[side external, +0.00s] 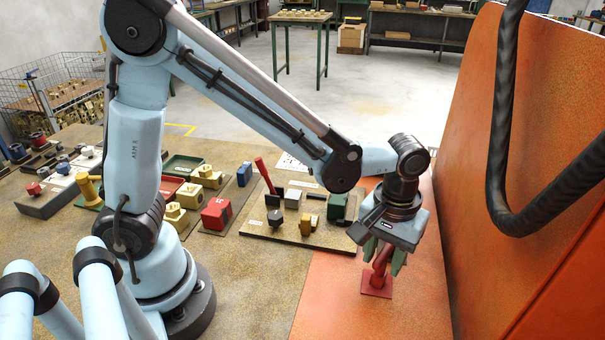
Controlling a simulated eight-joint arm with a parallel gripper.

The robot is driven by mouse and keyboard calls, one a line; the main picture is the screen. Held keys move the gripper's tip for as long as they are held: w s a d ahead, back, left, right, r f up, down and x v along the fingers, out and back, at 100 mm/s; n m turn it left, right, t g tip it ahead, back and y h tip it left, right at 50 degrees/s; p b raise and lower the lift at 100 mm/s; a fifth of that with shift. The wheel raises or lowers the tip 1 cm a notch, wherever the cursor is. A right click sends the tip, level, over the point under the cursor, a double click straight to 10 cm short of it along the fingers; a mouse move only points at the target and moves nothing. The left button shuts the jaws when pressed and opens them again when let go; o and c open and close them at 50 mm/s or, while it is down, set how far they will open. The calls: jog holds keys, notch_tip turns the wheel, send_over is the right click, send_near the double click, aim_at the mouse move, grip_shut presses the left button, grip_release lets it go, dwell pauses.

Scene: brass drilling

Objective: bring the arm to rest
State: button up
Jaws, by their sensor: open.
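My light-blue arm reaches from its dark base at the left over to the right. My gripper (384,260) points down over the orange surface, its green fingers apart. A red piece with a square foot (376,284) stands on the orange surface directly below my gripper. Its upper part rises between the fingers, and its top is hidden by the gripper body. I cannot tell whether a finger touches it.
A tall orange panel (540,130) stands close on the right, with a thick black hose (500,150) hanging before it. A board (262,232) with several blocks and a red-handled tool (265,173) lies left of the gripper. The orange surface (340,318) in front is clear.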

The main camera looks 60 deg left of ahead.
grip_shut()
jog(key=shift+r, duration=0.15)
dwell(0.4)
jog(key=shift+r, duration=2.35)
jog(key=shift+w, duration=0.1)
